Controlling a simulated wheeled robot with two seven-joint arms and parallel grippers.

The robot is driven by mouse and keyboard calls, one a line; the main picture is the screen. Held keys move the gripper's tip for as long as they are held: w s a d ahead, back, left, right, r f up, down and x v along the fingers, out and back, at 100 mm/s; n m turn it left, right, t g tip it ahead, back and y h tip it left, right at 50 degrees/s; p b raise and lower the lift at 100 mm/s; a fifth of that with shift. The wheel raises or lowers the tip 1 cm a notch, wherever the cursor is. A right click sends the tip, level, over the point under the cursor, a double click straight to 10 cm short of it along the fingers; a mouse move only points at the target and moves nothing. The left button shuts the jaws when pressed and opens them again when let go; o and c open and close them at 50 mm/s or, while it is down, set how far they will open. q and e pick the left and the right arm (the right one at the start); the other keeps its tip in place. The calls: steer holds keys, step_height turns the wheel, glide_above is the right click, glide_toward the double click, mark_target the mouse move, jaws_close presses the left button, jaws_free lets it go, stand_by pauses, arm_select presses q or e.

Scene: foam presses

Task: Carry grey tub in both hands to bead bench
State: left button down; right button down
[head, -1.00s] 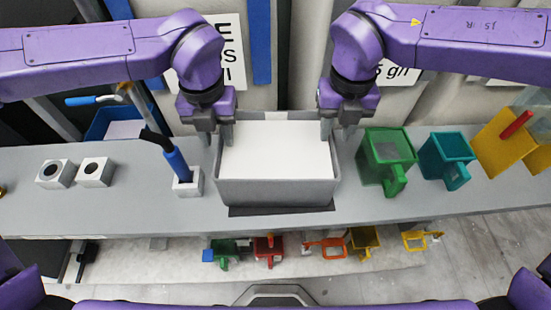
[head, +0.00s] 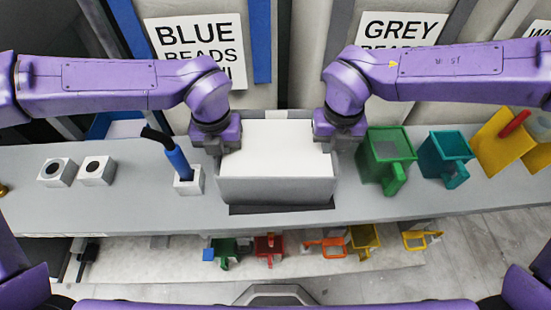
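The grey tub (head: 276,191) stands on the grey bench in the middle of the head view, filled near the rim with white material (head: 277,150). My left gripper (head: 220,148) is down at the tub's left wall, near the back. My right gripper (head: 336,146) is down at the right wall, at about the same height. Both hands point downward and look level with the rim. Their fingertips are hidden by the hands and the tub, so I cannot tell whether they are closed on the walls.
A green scoop (head: 386,160) stands close to the tub's right, then a teal scoop (head: 446,158) and a yellow one (head: 502,140). A blue-handled tool (head: 177,160) stands in a white holder at left. Signs reading blue beads (head: 196,50) and grey (head: 400,30) are behind.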

arm_select(q)
steer(key=shift+r, duration=0.1)
arm_select(e)
steer(key=shift+r, duration=0.1)
